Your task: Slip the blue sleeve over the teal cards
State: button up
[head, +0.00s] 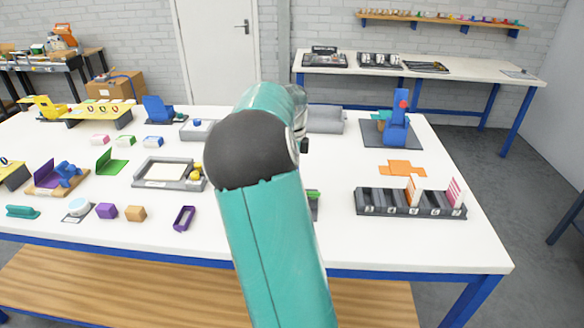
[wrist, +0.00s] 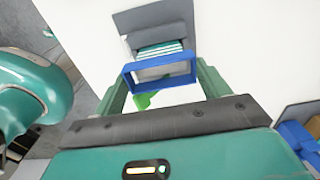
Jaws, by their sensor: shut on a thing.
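In the wrist view my gripper (wrist: 161,72) is shut on the blue sleeve (wrist: 160,83), an open rectangular frame held between its two green fingers. Just beyond the sleeve is a stack of teal cards (wrist: 160,49) with white stripes, in a grey holder (wrist: 153,17). The sleeve's far edge is close to the near end of the cards. I cannot tell whether the cards enter the sleeve. In the head view my own arm hides the gripper, the sleeve and the cards.
A green piece (wrist: 143,101) shows below the sleeve. On the white table (head: 440,245) a dark slotted rack (head: 410,211) stands at right, with an orange flat piece (head: 402,168) behind. A grey tray (head: 168,186) and a purple frame (head: 184,218) lie left of my arm.

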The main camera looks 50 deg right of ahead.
jog(key=shift+f, duration=1.05)
dwell(0.4)
jog(key=o, duration=0.8)
jog(key=shift+o, duration=0.2)
jog(key=shift+r, duration=4)
